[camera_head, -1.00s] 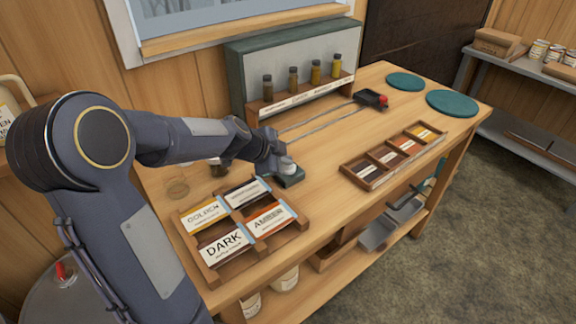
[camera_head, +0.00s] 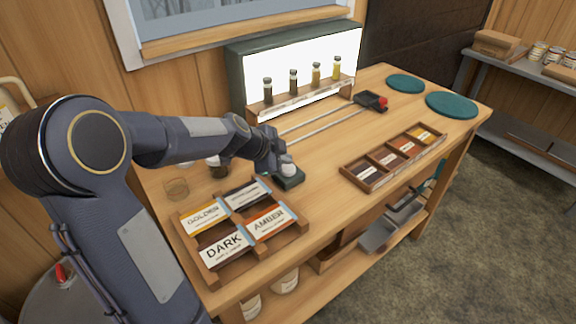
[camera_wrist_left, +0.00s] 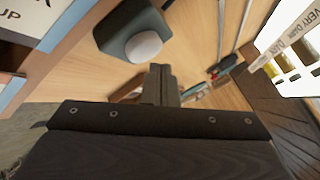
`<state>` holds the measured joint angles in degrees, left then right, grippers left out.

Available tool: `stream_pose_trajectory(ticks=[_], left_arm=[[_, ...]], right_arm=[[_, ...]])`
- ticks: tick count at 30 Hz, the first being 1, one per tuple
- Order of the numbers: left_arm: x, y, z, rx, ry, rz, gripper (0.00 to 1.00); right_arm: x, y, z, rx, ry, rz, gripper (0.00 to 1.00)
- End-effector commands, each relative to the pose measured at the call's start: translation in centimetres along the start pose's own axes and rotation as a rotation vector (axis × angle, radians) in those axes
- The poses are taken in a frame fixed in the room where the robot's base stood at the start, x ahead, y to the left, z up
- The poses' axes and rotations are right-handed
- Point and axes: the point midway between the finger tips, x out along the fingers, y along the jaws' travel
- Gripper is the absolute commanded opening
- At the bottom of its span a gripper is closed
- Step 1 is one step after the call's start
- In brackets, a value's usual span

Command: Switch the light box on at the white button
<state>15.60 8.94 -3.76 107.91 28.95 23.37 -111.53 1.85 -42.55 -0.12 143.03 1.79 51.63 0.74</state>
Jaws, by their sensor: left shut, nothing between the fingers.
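The light box (camera_head: 345,50) stands at the back of the bench, and its front panel glows bright white. The white button (camera_head: 288,169) sits on a small dark green base (camera_head: 290,181) on the bench. The button also shows in the left wrist view (camera_wrist_left: 143,46), uncovered. My left gripper (camera_head: 280,158) is shut and empty, just behind and above the button. In the left wrist view its fingertips (camera_wrist_left: 161,70) are beside the button, apart from it in the picture. My right gripper is not in view.
Several syrup bottles (camera_head: 293,82) stand on a rack before the light box. A card tray (camera_head: 297,245) lies near the button, and a sample tray (camera_head: 353,174) lies to the right. Two teal discs (camera_head: 452,103) are at the bench's far end.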

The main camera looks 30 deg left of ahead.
Motion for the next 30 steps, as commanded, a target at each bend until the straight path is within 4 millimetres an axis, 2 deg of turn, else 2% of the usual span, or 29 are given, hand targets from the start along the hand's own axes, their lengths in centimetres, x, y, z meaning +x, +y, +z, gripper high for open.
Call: stream_pose_trajectory(ticks=[8,24,30], left_arm=[[-0.1,-0.1,-0.1,0.000,0.001,0.000,0.00],[-3.8,-2.8,-2.8,0.000,0.001,-0.001,0.00],[-4.2,-3.1,-3.1,0.000,0.000,0.000,0.00]], right_arm=[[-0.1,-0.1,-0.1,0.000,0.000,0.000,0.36],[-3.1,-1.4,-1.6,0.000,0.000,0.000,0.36],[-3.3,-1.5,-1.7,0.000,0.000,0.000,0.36]])
